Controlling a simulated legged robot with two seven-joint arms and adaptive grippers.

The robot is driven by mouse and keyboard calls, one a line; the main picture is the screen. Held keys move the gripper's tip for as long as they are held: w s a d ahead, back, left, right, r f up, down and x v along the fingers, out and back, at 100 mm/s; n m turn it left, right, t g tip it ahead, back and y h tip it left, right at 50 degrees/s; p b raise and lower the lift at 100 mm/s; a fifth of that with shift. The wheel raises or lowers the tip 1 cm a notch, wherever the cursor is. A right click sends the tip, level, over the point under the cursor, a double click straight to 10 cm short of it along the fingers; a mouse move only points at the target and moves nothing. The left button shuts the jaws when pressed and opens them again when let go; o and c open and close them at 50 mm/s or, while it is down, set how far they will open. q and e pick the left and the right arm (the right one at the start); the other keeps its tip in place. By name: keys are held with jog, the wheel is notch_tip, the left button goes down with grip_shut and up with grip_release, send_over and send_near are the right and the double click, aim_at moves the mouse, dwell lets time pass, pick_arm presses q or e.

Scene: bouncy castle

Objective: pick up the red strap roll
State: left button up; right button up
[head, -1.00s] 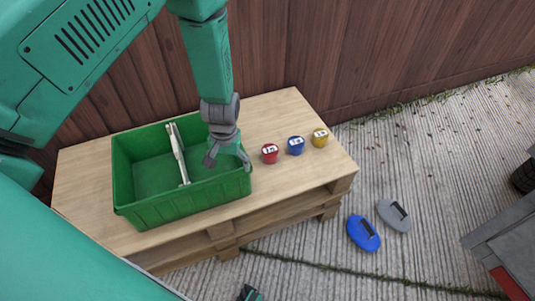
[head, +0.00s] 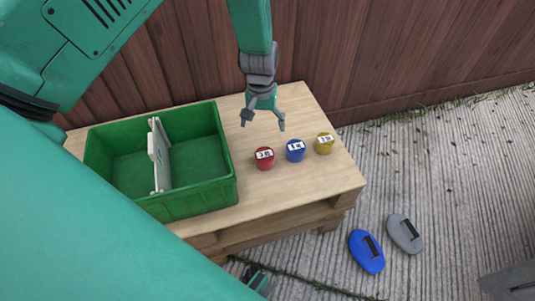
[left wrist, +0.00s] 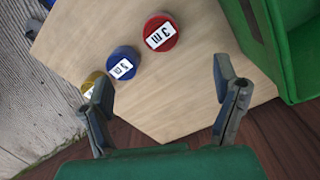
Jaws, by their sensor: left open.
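The red strap roll (head: 264,158) stands on the wooden pallet table, just right of the green crate, with a white label on top. It also shows in the left wrist view (left wrist: 160,32), upper middle. My left gripper (head: 262,124) is open and empty, above the table on the wall side of the red roll and apart from it. In the left wrist view its spread fingers (left wrist: 163,78) have bare wood between them, and the red roll lies beyond the fingertips. A dark and green part at the bottom of the head view may be my right gripper (head: 256,279); its jaws are unclear.
A blue roll (head: 296,150) and a yellow roll (head: 325,143) stand in a row right of the red one. The green crate (head: 190,204) with a pale divider (head: 158,157) fills the table's left. A wooden wall (head: 420,50) rises behind. Blue and grey pads (head: 366,251) lie on the ground.

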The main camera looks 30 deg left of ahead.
pick_arm(q)
notch_tip(320, 180, down, 4)
jog(key=d+b, duration=0.1)
jog(key=b, duration=0.4)
send_over(264, 154)
jog(key=f, duration=0.4)
jog(key=shift+s+a+f, duration=0.1)
jog(key=shift+a+f, duration=0.05)
jog(key=shift+a, duration=0.15)
jog(key=f, duration=0.2)
jog(key=d+f+b, duration=0.1)
jog(key=f, duration=0.1)
jog(key=shift+d+f, duration=0.2)
jog(key=shift+f, duration=0.05)
jog(key=f+b, duration=0.1)
jog(key=f, duration=0.1)
jog(key=a+f+b, duration=0.1)
jog(key=f+b, duration=0.1)
jog(key=shift+f, duration=0.75)
jog(key=shift+w+d+r, duration=0.2)
jog(key=shift+d, duration=0.1)
jog(key=shift+c, duration=0.5)
jog(key=c, duration=1.3)
jog(key=shift+a, duration=0.15)
pick_arm(e)
notch_tip(264, 154, down, 10)
jog(key=shift+d, duration=0.25)
